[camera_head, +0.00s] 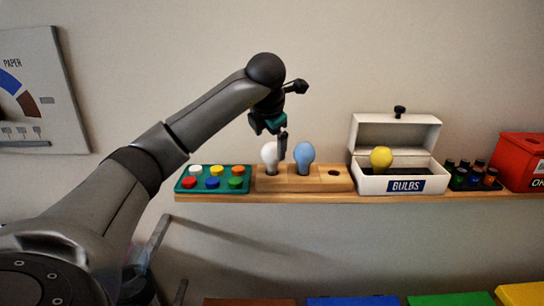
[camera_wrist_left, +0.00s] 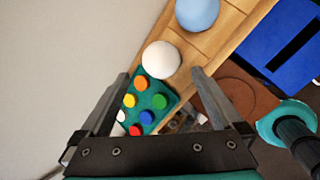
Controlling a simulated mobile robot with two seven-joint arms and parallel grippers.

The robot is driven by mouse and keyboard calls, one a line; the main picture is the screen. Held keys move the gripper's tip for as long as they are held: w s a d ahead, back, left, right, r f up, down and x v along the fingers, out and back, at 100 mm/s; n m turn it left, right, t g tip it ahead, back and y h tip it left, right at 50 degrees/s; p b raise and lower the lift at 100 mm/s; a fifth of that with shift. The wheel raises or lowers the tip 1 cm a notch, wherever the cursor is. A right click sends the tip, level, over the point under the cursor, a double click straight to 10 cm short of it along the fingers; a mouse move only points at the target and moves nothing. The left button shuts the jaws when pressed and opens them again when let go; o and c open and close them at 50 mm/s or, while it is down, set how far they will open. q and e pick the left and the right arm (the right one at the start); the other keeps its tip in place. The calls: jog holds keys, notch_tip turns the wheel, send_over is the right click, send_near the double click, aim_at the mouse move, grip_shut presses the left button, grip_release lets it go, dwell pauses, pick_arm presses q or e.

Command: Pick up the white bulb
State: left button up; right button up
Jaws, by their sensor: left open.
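The white bulb (camera_head: 268,153) stands upright in the left hole of a wooden holder block (camera_head: 264,184) on the shelf. My left gripper (camera_head: 274,136) is open just above and in front of it, and one finger hides part of the bulb's right side. In the left wrist view the white bulb (camera_wrist_left: 161,59) appears just beyond the gap between the open fingertips (camera_wrist_left: 160,76), with nothing held. I cannot tell whether a finger touches it. My right gripper is not in view.
A blue bulb (camera_head: 304,152) stands close to the right in the same block, then an empty hole (camera_head: 334,172). A green tray of coloured buttons (camera_head: 184,184) lies left. A white BULBS box (camera_head: 364,184) with a yellow bulb (camera_head: 381,157) stands right, its lid open.

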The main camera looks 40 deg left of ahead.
aim_at(272, 155)
pick_arm(q)
jog(key=p+x, duration=0.1)
jog(key=x, duration=0.6)
jog(key=shift+w+d+f, duration=0.15)
jog(key=shift+f, duration=0.05)
jog(key=c, duration=1)
jog(key=shift+r, duration=0.15)
